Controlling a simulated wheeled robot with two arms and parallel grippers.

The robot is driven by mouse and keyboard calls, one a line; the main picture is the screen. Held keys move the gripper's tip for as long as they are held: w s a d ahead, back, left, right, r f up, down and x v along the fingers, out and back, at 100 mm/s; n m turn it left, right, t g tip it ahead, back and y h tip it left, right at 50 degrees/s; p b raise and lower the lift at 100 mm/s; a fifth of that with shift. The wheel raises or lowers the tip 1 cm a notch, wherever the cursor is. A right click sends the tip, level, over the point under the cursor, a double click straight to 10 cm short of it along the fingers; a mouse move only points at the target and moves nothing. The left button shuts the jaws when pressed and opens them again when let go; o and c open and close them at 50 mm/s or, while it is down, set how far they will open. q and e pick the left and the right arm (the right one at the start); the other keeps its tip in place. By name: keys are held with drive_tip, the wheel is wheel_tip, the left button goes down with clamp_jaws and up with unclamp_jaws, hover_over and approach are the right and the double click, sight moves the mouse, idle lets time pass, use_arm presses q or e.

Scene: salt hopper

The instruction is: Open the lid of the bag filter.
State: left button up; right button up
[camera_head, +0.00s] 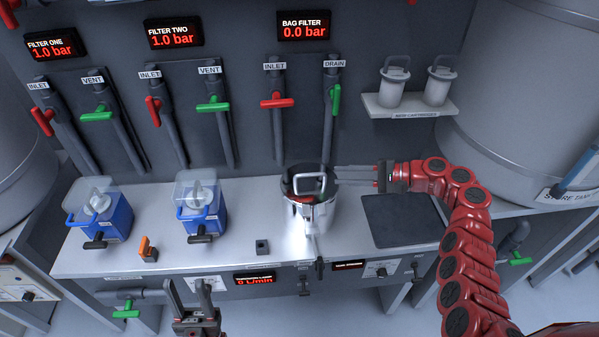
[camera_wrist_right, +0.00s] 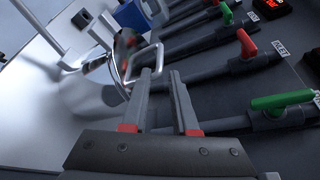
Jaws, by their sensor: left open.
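The bag filter (camera_head: 312,215) is a shiny metal pot at the middle of the bench, under the BAG FILTER display. Its lid, with a pale loop handle (camera_head: 309,177), lies on top and looks shut. The handle also shows in the right wrist view (camera_wrist_right: 154,48), just beyond the fingertips. My right gripper (camera_head: 337,174) comes from the right at handle height, its fingers apart and pointing at the handle; I see no grip on it. My left gripper (camera_head: 199,290) is open and empty at the bottom of the head view, in front of the bench.
Two blue filter housings (camera_head: 202,217) with clear covers stand left of the bag filter. A dark mat (camera_head: 401,221) lies to the right. Red and green valve handles (camera_head: 277,101) stick out behind. A clamp lever (camera_head: 319,268) hangs at the pot's front.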

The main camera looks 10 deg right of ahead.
sight(306, 175)
drive_tip(key=x, duration=1.2)
drive_tip(key=shift+w+a+p, duration=0.1)
drive_tip(key=shift+a+p, duration=0.05)
drive_tip(key=shift+p, duration=0.25)
drive_tip(key=shift+f, duration=0.1)
clamp_jaws()
idle(0.5)
